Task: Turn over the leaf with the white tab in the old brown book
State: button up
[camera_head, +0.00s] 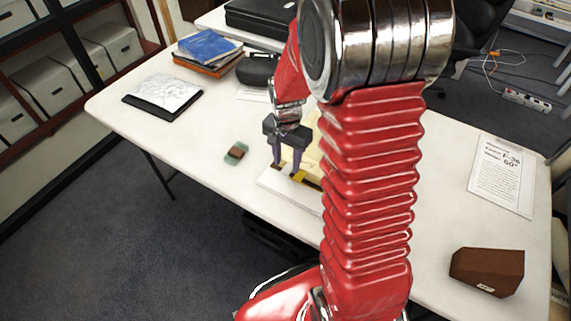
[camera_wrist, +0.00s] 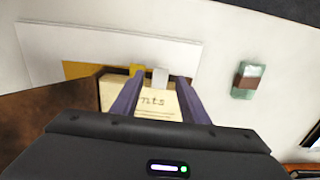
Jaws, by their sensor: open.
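The old book lies open on the desk. In the head view my gripper (camera_head: 286,171) is low at the book's edge, and my arm hides much of the book (camera_head: 312,155).
A white board (camera_head: 290,192) lies under the book. A small green item with a brown piece (camera_head: 236,152) lies to the left. A printed sheet (camera_head: 502,176) and a brown block (camera_head: 487,271) are at the right. Blue and orange folders (camera_head: 208,50) lie at the back left.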

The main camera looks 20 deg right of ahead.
jog(key=shift+f, duration=0.95)
grip_shut()
jog(key=shift+a, duration=0.15)
